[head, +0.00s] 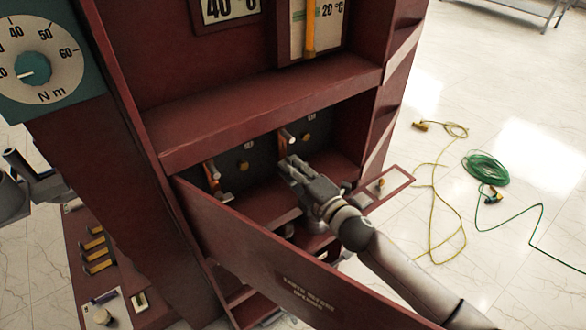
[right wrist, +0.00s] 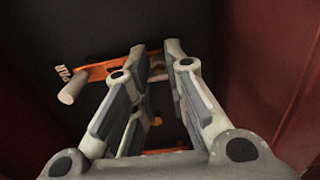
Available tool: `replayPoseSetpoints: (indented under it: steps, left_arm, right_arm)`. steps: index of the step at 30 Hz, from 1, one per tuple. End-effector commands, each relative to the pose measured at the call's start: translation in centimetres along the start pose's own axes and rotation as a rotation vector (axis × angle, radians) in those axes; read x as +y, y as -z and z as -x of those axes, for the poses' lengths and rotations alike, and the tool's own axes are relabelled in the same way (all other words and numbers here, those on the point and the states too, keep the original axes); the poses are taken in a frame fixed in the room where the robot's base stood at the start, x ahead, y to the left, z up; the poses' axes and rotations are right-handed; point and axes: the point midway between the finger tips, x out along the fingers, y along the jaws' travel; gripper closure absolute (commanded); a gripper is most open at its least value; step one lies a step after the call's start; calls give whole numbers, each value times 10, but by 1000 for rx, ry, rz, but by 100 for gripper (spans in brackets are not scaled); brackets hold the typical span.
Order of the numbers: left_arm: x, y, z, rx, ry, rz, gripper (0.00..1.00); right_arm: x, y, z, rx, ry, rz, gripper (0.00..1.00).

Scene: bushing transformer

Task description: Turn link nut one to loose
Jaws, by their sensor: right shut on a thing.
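Inside the recess of the dark red cabinet (head: 260,110) are two orange links, a left one (head: 211,172) and a right one (head: 284,142). A brass nut or knob shows beside each, left (head: 243,165) and right (head: 306,138). My right gripper (head: 287,163) reaches into the recess at the right link. In the right wrist view its fingers (right wrist: 155,75) are closed in at the orange link (right wrist: 98,72), which has a pale peg (right wrist: 72,88). The gripped part is mostly hidden by the fingers; I cannot tell which nut it is. My left gripper is not clearly visible.
An open red door panel (head: 255,250) stands below and in front of the recess, under my right arm. A torque dial in Nm (head: 45,68) is at upper left. Green (head: 484,167) and yellow (head: 440,185) cables lie on the floor at right.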

Motion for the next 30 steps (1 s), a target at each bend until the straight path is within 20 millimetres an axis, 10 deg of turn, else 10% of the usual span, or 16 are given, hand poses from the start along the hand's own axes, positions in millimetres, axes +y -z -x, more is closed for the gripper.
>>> replayPoseSetpoints:
  steps: [7, 20, 30]
  left_arm:
    - [0, 0, 0, 0, 0, -1, 100]
    - [0, 0, 0, 0, 0, 0, 100]
    - [0, 6, 1, 10, 0, 3, 100]
  right_arm:
    - [2, 3, -1, 7, -5, -3, 100]
    - [0, 3, 0, 5, -1, -3, 34]
    - [0, 1, 1, 1, 0, -3, 32]
